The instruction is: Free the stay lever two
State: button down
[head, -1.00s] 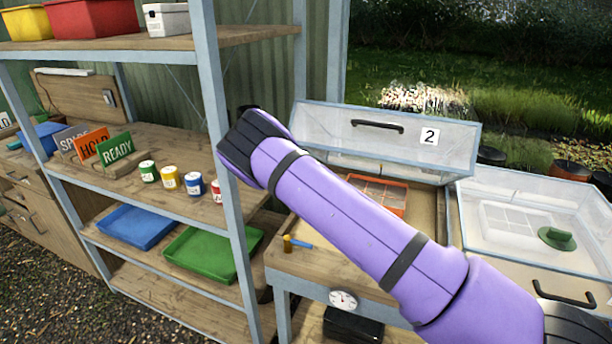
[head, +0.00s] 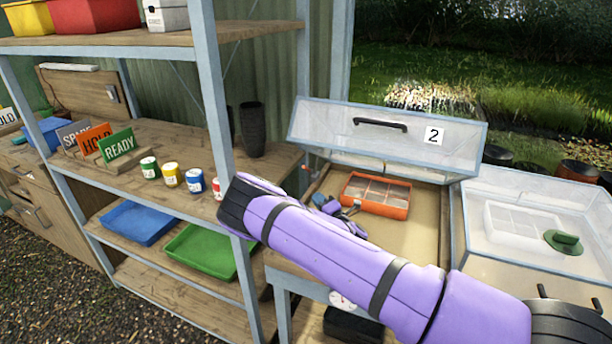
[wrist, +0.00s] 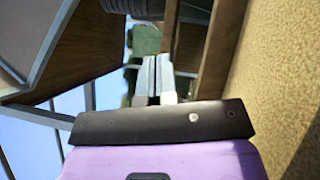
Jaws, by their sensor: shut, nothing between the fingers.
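Cold frame two has its clear lid (head: 385,128) raised, with a black handle and a "2" label. The blue lever with the brass-coloured knob on its front left edge is hidden behind my arm now. A small red piece (head: 308,168) shows at the frame's left side by the lid; I cannot tell whether it is part of the stay. My gripper (head: 322,202) is over the left part of the open frame, left of an orange divided tray (head: 376,194). In the wrist view its fingers (wrist: 155,80) are shut together and empty.
A shelf post (head: 215,110) stands close left of my arm. The shelf (head: 140,165) holds small pots and sign cards; a dark vase (head: 252,130) stands behind the post. A second frame with a clear lid (head: 530,225) stands at right. The sandy bed (head: 425,225) beside the tray is clear.

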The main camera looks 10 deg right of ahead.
aim_at(307, 169)
jog(key=x, duration=0.9)
jog(key=shift+w+r, duration=0.1)
jog(key=shift+w, duration=0.2)
jog(key=shift+w+d+r, duration=0.2)
jog(key=shift+w+d, duration=0.05)
jog(key=shift+w, duration=0.4)
jog(key=shift+w+d+r, duration=0.2)
jog(key=shift+w+d, duration=0.05)
jog(key=shift+w, duration=0.4)
jog(key=shift+w+d+r, duration=0.2)
jog(key=shift+w+d, duration=0.05)
jog(key=shift+w, duration=0.4)
jog(key=shift+r, duration=0.1)
jog(key=shift+w+d+r+m, duration=0.1)
jog(key=shift+r+m, duration=0.1)
jog(key=shift+m, duration=0.2)
